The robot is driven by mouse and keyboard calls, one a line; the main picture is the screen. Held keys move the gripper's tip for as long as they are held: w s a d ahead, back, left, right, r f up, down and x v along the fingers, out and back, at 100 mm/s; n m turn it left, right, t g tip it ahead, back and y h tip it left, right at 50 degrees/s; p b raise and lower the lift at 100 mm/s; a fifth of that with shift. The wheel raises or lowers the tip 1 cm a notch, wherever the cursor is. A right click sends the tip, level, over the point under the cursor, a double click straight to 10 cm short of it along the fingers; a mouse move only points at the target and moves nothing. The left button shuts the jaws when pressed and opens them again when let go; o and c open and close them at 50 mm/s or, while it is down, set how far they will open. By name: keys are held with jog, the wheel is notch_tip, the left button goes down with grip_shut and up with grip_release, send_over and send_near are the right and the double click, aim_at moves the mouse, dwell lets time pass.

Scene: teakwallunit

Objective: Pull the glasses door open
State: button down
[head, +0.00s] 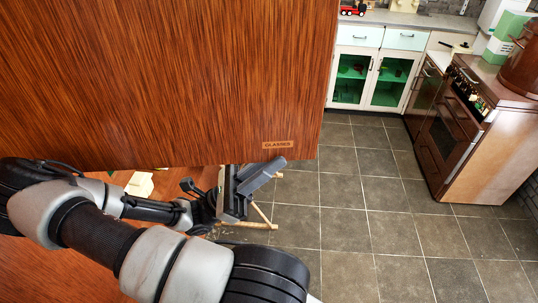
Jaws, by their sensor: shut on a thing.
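The glasses door (190,75) is a large teak-brown wood panel filling the upper left of the head view. A small pale label reading GLASSES (277,145) sits near its lower right corner. My gripper (266,172) is at the door's bottom edge, just under the label. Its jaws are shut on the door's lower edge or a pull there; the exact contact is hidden. How far the door stands from its cabinet cannot be told.
More brown wood (60,262) lies below the door at left, with pale objects (140,184) in a gap. A thin wooden frame (262,215) stands on the floor behind my gripper. Tiled floor (370,225) is clear at right, before a stove (465,140) and white cabinets (370,68).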

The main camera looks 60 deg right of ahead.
jog(key=shift+a, duration=0.1)
dwell(0.3)
jog(key=c, duration=1.7)
grip_release()
jog(key=b+v, duration=0.4)
jog(key=v, duration=1.3)
jog(key=shift+w+f, duration=0.15)
jog(key=shift+f, duration=0.05)
